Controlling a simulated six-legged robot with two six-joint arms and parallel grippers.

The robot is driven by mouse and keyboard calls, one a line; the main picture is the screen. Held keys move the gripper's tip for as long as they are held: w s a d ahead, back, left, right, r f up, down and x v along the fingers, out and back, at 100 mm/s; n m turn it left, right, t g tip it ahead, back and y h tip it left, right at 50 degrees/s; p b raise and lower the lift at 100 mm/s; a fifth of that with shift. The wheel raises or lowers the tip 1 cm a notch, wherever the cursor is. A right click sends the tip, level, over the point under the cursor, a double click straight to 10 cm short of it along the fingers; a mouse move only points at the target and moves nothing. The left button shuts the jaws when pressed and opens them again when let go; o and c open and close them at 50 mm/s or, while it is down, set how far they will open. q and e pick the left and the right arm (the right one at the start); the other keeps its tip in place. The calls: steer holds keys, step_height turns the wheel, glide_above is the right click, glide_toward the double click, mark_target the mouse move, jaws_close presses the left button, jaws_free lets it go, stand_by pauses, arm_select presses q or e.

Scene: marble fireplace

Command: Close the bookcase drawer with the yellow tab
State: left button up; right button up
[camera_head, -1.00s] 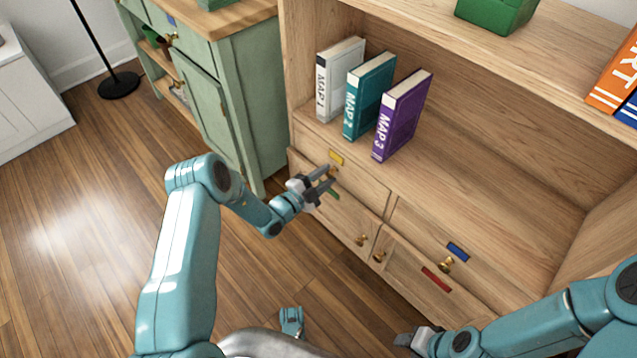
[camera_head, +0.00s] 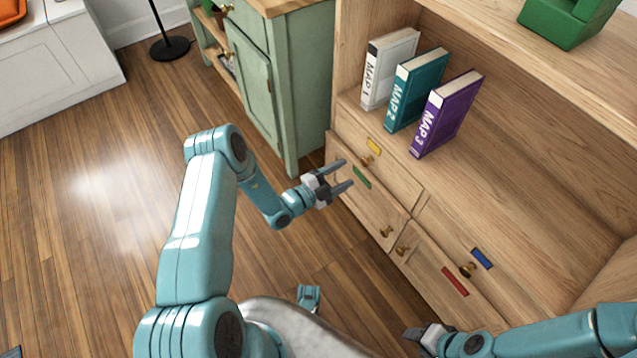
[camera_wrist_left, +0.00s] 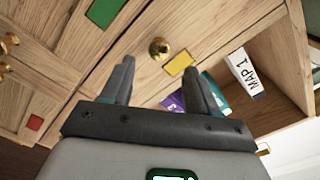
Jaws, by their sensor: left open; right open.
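The bookcase drawer with the yellow tab (camera_head: 374,146) is the upper left one, with a brass knob (camera_head: 366,160). Its front looks flush with the bookcase face. In the left wrist view the yellow tab (camera_wrist_left: 180,64) and knob (camera_wrist_left: 159,48) lie just beyond the fingertips. My left gripper (camera_head: 347,174) is open and empty, in front of and slightly left of that drawer, apart from the knob. It also shows in the left wrist view (camera_wrist_left: 158,72). My right gripper (camera_head: 415,335) is low near the bottom edge, away from the drawer.
Drawers with a green tab (camera_head: 362,177), a blue tab (camera_head: 482,258) and a red tab (camera_head: 455,281) share the bookcase face. Books stand on the shelf above, including the purple MAP 3 (camera_head: 447,115). A green cabinet (camera_head: 305,80) stands left. Wood floor is clear.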

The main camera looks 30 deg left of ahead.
arm_select(q)
steer(key=p+v, duration=0.1)
steer(key=v, duration=0.8)
steer(key=shift+s+p, duration=0.15)
steer(key=shift+p, duration=0.15)
